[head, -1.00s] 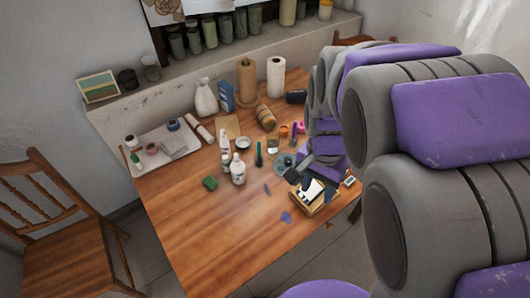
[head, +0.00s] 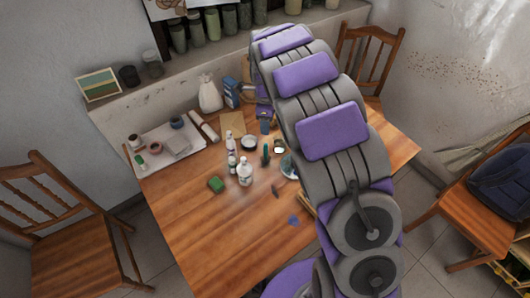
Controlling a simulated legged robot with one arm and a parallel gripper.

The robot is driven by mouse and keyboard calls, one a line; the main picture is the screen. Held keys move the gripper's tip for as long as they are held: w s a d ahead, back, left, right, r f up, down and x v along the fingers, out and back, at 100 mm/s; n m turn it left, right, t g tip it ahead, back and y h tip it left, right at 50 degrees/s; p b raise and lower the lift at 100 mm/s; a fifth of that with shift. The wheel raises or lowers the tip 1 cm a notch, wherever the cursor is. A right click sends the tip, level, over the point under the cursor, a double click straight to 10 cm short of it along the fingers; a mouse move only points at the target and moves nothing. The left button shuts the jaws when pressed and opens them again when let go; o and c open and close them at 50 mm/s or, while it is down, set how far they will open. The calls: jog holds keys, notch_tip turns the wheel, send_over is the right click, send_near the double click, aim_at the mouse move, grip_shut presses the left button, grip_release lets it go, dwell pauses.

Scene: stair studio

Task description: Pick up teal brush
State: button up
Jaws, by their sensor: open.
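A small dark teal upright object (head: 266,154), which looks like the teal brush, stands on the wooden table (head: 200,222) just right of the white bottles. It is too small to make out its bristles. My gripper (head: 264,127) is small in the picture, at the far end of my arm above the back part of the table. It is open and sits beyond the teal object, apart from it as far as I can tell. My arm hides much of the table's right and back.
A white tray (head: 160,158) lies at the left, and a white bag (head: 209,95) stands at the back. The table's front left is clear. Chairs (head: 65,225) stand around.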

jog(key=b, duration=0.2)
send_near(265, 151)
jog(key=f, duration=0.5)
jog(key=shift+w+d+f, duration=0.15)
jog(key=shift+d, duration=0.1)
jog(key=shift+w+a+f+b, duration=0.15)
jog(key=shift+f+b, duration=0.4)
jog(key=shift+f, duration=1)
jog(key=shift+w+f+b, duration=0.1)
jog(key=shift+f+b, duration=0.4)
jog(key=shift+f, duration=1)
jog(key=shift+r, duration=0.1)
grip_shut()
